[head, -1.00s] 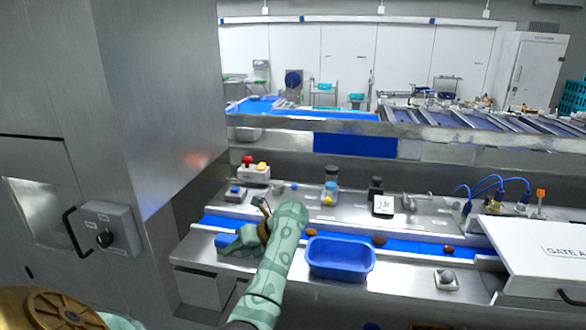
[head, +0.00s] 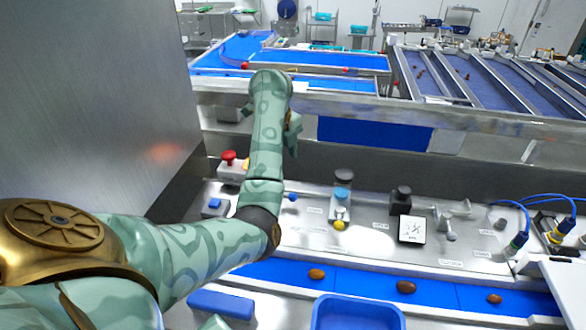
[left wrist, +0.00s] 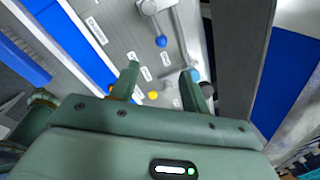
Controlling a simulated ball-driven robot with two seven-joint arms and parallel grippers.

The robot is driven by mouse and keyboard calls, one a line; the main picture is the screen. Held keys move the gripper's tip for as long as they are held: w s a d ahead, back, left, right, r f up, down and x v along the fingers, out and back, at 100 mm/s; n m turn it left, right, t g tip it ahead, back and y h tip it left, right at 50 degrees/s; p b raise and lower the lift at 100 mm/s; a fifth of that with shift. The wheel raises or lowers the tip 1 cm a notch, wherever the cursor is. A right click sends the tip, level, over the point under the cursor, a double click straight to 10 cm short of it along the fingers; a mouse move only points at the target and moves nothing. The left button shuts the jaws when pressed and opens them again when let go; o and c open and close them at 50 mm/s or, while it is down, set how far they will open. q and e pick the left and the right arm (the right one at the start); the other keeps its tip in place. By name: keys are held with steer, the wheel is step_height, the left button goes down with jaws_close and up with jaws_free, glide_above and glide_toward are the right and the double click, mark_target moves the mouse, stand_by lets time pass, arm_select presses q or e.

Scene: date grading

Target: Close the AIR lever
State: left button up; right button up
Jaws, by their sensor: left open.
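My left arm rises through the middle of the head view, and its left gripper (head: 292,132) is mostly hidden behind the arm. In the left wrist view the left gripper (left wrist: 161,74) has its two fingers apart with nothing between them. A silver lever with a blue ball knob (left wrist: 161,41) lies beyond the fingertips there. The blue knob (head: 291,197) shows just right of my forearm in the head view; the arm hides the rest. A yellow knob (head: 339,225) sits on the fitting to its right. The panel labels are too small to read, so I cannot tell which lever is AIR.
A red button box (head: 230,165) and a blue button (head: 214,203) stand left of my arm. A black-topped fitting (head: 400,200) and a grey lever (head: 450,236) stand to the right. The blue belt (head: 450,295) carries dates, and a blue tub (head: 355,312) is in front.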

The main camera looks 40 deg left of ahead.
arm_select(q)
steer(key=b, duration=0.5)
glide_toward(292, 194)
steer(key=f, duration=0.4)
steer(key=w+f, duration=0.1)
steer(key=f, duration=0.2)
steer(key=shift+w+a+f, duration=0.15)
steer(key=shift+f, duration=0.6)
steer(key=shift+w+f, duration=0.15)
steer(key=shift+f, duration=0.2)
arm_select(e)
steer(key=f, duration=0.5)
steer(key=shift+s+d+f, duration=0.15)
steer(key=shift+s+f, duration=0.05)
steer(key=shift+s, duration=0.2)
